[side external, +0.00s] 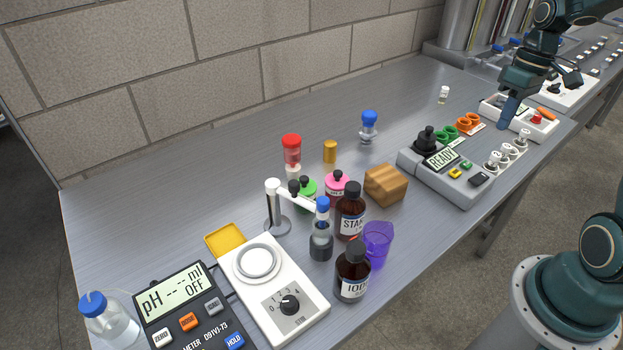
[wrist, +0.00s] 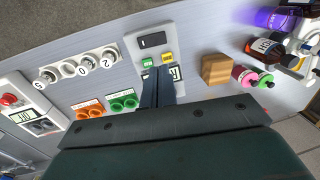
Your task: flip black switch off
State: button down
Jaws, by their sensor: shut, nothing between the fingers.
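The black switch (side external: 478,180) is a dark rocker on the front right corner of the grey box (side external: 457,186) with the READY display. In the wrist view the black switch (wrist: 152,40) shows clear of my fingers, near the box's far end. Which way the rocker is tipped I cannot tell. My gripper (side external: 503,125) is shut and empty, pointing down beyond the box, towards the back right. In the wrist view my gripper (wrist: 157,72) covers part of the display and points towards the box. No contact with the switch shows.
White numbered pieces (side external: 495,160) and orange and green rings (side external: 467,122) stand close by. A wooden block (side external: 386,185), bottles and a purple beaker (side external: 377,244) stand left of it.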

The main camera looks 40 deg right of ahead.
aim_at(476, 179)
jog(key=f, duration=0.4)
jog(key=a+f, duration=0.1)
jog(key=f, duration=0.3)
jog(key=a+f, duration=0.1)
jog(key=f, duration=0.4)
jog(key=shift+a+f, duration=0.15)
jog(key=shift+f, duration=0.1)
dwell(0.4)
jog(key=shift+d+r, duration=0.2)
jog(key=shift+d, duration=0.6)
jog(key=shift+r, duration=0.1)
notch_tip(476, 179, up, 14)
jog(key=a, duration=0.2)
dwell(0.7)
